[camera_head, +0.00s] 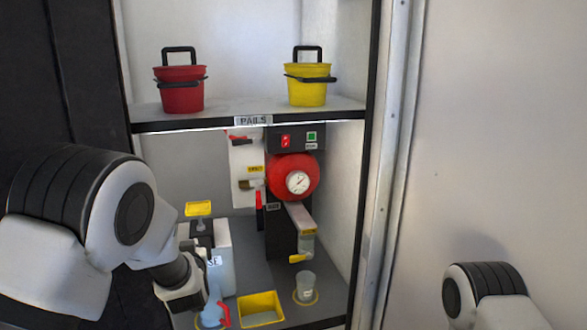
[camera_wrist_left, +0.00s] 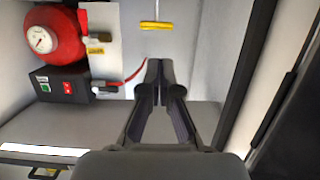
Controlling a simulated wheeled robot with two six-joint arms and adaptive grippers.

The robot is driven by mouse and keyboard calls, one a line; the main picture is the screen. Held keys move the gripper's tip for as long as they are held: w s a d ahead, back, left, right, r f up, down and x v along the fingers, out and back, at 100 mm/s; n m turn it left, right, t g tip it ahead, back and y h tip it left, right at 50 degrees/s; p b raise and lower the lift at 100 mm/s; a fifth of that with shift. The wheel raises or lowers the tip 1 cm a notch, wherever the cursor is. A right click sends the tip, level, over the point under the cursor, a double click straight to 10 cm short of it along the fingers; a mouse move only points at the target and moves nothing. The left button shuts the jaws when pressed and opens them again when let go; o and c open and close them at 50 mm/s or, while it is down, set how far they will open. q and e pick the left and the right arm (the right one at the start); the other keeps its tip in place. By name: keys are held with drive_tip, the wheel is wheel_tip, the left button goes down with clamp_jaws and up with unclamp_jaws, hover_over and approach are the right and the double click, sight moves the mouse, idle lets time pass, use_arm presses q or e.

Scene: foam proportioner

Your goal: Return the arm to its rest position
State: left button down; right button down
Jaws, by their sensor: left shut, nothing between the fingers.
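My left arm comes in from the left in the head view, and my left gripper (camera_head: 188,298) is low at the left front of the cabinet, partly hidden by its own wrist. In the left wrist view the gripper's fingers (camera_wrist_left: 158,72) meet at the tips with nothing between them. A light-blue item (camera_head: 213,292) with a red part is close beside the gripper in the head view; I cannot tell whether they touch. A white container (camera_head: 222,257) stands behind the wrist. Of my right arm only a rounded link shows at the lower right; its gripper is out of view.
A red pail (camera_head: 182,96) and a yellow pail (camera_head: 309,92) stand on the upper shelf (camera_head: 232,115). Below are the red sphere with a gauge (camera_head: 292,177), a yellow-rimmed tray (camera_head: 261,309) and a clear cup (camera_head: 305,287). The cabinet's right post (camera_head: 365,200) bounds the space.

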use_arm(q)
drive_tip(key=s+a+f+g, duration=0.1)
drive_tip(key=s+f+g, duration=0.1)
drive_tip(key=s+f, duration=0.55)
drive_tip(key=s+a+f+m+g+h, duration=0.1)
drive_tip(key=s+a+f+g, duration=0.3)
drive_tip(key=f, duration=0.7)
drive_tip(key=s+d+f+g, duration=0.1)
drive_tip(key=s+f, duration=0.6)
drive_tip(key=f, duration=0.2)
drive_tip(key=s+d+f+m+g+h, duration=0.1)
drive_tip(key=s+f+g, duration=0.2)
drive_tip(key=s, duration=1.1)
drive_tip(key=s+d+f+g+h, duration=0.2)
drive_tip(key=s+f+g, duration=0.2)
drive_tip(key=s, duration=1)
drive_tip(key=shift+s+m+g, duration=0.15)
drive_tip(key=shift+m+g, duration=0.15)
drive_tip(key=shift+m, duration=0.1)
use_arm(e)
drive_tip(key=shift+s+d, duration=0.1)
drive_tip(key=shift+s, duration=0.1)
use_arm(q)
drive_tip(key=shift+d, duration=0.1)
